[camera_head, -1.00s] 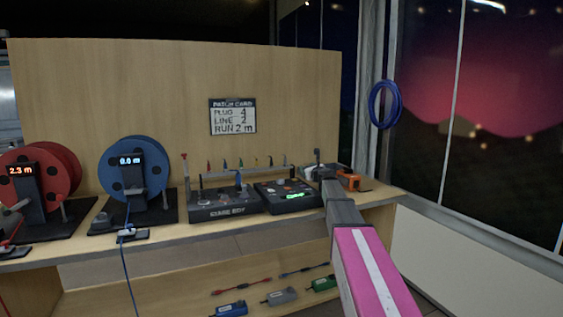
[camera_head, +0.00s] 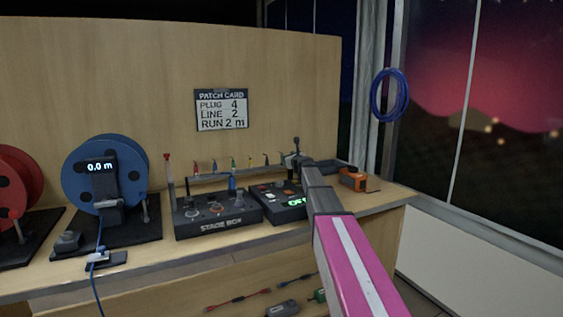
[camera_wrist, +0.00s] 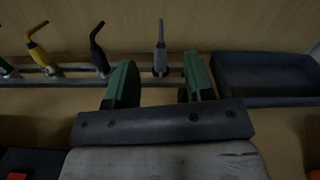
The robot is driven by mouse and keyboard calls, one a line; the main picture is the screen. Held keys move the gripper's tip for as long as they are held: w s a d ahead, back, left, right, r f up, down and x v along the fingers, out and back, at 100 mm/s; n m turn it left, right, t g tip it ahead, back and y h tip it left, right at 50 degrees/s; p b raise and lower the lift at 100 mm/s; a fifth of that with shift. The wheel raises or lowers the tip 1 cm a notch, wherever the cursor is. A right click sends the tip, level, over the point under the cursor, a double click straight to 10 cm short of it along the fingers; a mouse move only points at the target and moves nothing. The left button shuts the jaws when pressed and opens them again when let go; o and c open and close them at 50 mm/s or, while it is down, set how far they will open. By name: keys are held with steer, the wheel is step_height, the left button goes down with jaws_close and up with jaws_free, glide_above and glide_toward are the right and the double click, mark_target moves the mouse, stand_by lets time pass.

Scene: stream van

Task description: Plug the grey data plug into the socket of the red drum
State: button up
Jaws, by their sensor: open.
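A grey plug (camera_wrist: 161,42) stands upright in the rail in the wrist view, beside a black plug (camera_wrist: 98,42) and a yellow plug (camera_wrist: 36,42). My gripper (camera_wrist: 160,83) is open, with one green finger on each side of the grey plug's line. I cannot tell whether the plug is between the fingertips or just beyond them. In the head view my gripper (camera_head: 297,160) is at the right end of the plug row, and the grey plug cannot be made out there. The red drum (camera_head: 20,175) is cut off by the left edge; its socket is not visible.
A blue drum (camera_head: 140,168) reading 0.0 m stands beside the red one. A stage box (camera_head: 218,222) and a lit console (camera_head: 283,208) are on the bench. A dark tray (camera_wrist: 270,80) lies right of the plugs. An orange device (camera_head: 353,180) sits at the bench's right end.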

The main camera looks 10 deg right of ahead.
steer(key=x, duration=0.7)
steer(key=shift+w+a+f, duration=0.15)
steer(key=shift+w+f, duration=0.2)
steer(key=shift+s, duration=0.1)
jaws_close()
